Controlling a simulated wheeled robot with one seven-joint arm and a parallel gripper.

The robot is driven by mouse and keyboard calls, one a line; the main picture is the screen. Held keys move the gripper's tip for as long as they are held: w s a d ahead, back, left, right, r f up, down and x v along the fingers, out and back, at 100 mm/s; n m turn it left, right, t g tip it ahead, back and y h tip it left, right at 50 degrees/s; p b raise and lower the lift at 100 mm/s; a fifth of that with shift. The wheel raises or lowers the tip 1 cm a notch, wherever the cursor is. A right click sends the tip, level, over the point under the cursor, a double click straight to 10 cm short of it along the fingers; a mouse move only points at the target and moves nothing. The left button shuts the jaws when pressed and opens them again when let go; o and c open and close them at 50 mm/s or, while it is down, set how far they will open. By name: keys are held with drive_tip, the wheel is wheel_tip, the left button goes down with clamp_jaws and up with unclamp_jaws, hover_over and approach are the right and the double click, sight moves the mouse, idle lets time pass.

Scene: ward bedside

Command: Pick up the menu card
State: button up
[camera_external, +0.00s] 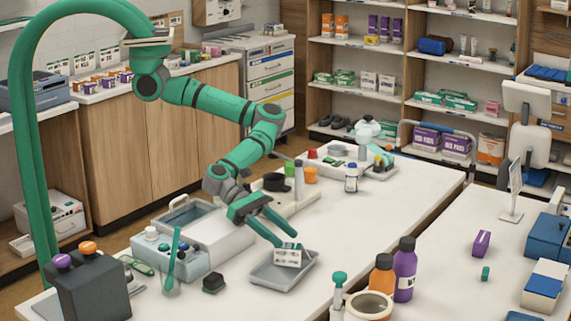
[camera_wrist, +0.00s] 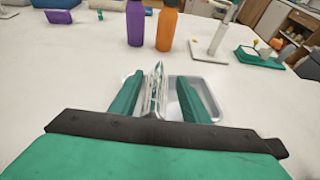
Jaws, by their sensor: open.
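The menu card (camera_external: 287,257) is a small pale card with printed markings, standing in a shallow grey tray (camera_external: 262,281). In the wrist view the card (camera_wrist: 155,92) is seen nearly edge-on, upright, and looks folded. My gripper (camera_external: 289,242) reaches down over the tray with its green fingers spread. In the wrist view my gripper (camera_wrist: 160,80) has one finger on each side of the card. The left finger is close to the card, and a wider gap shows on the right. I cannot tell whether the left finger touches it. The tray (camera_wrist: 217,83) shows around the fingers.
An orange bottle (camera_external: 382,275) and a purple bottle (camera_external: 404,270) stand right of the tray. A small dark block (camera_external: 213,283) and a grey-teal box (camera_external: 170,262) are to its left. The white table (camera_external: 370,215) is clear behind and right of the tray.

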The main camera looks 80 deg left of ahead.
sight(291, 243)
drive_tip(key=shift+x, duration=1.9)
drive_tip(key=shift+a+f, duration=0.1)
drive_tip(key=shift+f, duration=0.05)
drive_tip(key=shift+c, duration=0.5)
clamp_jaws()
drive_tip(key=shift+w, duration=0.1)
